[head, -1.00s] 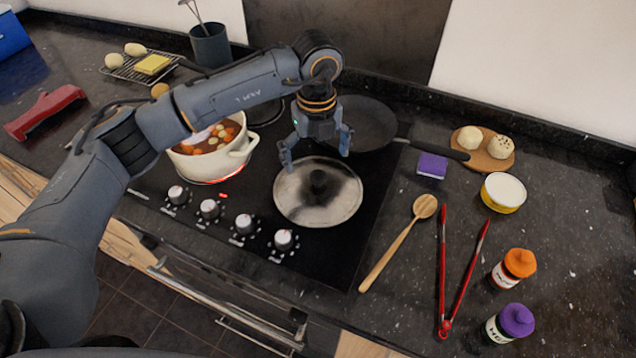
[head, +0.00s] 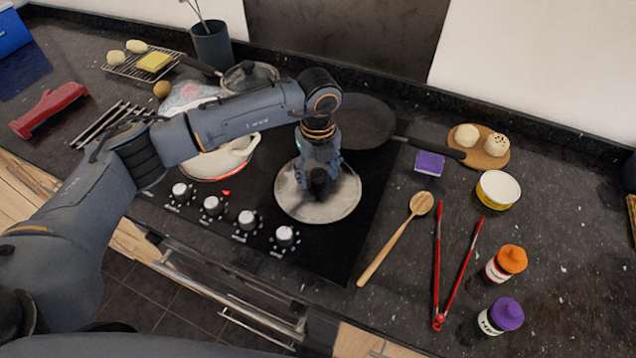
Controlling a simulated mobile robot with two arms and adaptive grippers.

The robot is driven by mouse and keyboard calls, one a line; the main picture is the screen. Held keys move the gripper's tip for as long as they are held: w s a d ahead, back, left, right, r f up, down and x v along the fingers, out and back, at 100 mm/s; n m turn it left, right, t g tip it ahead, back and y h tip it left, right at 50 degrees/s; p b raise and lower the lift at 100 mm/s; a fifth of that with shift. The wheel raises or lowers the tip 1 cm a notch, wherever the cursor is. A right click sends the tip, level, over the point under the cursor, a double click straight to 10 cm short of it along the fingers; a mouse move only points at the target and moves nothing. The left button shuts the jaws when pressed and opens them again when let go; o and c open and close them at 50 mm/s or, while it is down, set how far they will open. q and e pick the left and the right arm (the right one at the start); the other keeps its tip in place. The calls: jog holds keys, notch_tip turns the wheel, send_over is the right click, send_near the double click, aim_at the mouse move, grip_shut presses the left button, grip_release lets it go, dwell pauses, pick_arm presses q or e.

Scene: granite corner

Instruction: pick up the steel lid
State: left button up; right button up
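The steel lid (head: 338,206) is a round, grey disc with a dark knob (head: 319,180) at its middle. It lies flat on the front right of the black cooktop in the head view. My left gripper (head: 318,186) is right over the lid, with its fingers down around the knob. The fingers partly cover the knob, and I cannot tell whether they press on it. My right gripper is not in view.
A frying pan (head: 362,122) sits behind the lid, its handle pointing right. A white pot (head: 222,164) stands to the left, partly behind my arm. A wooden spoon (head: 395,240), red tongs (head: 455,270) and a purple sponge (head: 429,162) lie to the right.

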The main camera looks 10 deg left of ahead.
pick_arm(q)
jog(key=shift+s, duration=0.25)
grip_shut()
